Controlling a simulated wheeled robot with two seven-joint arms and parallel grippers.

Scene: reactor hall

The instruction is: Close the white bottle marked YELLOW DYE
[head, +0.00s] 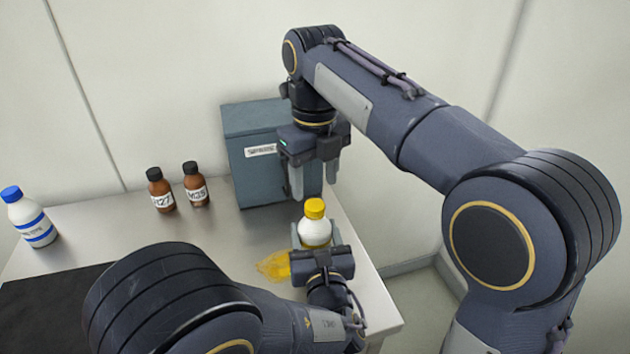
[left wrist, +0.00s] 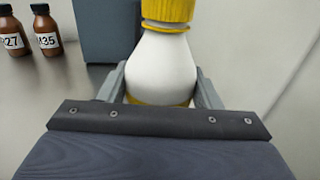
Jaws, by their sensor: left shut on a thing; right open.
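A white bottle (head: 314,232) with a yellow cap (head: 315,208) stands upright near the right part of the table. My left gripper (head: 320,242) is shut on the bottle's body from the front. In the left wrist view the white bottle (left wrist: 162,68) sits between the two grey fingers, with the yellow cap (left wrist: 167,12) on its neck and a yellow band low on its body. Its label does not show. My right gripper (head: 314,182) is open and empty, pointing down above and just behind the cap. A yellow puddle (head: 274,266) lies left of the bottle.
A blue-grey box (head: 262,150) stands behind the bottle. Two brown bottles (head: 161,190) (head: 195,184) with black caps stand left of it. A white bottle with a blue cap (head: 30,218) is at the far left. A dark mat (head: 50,295) lies front left.

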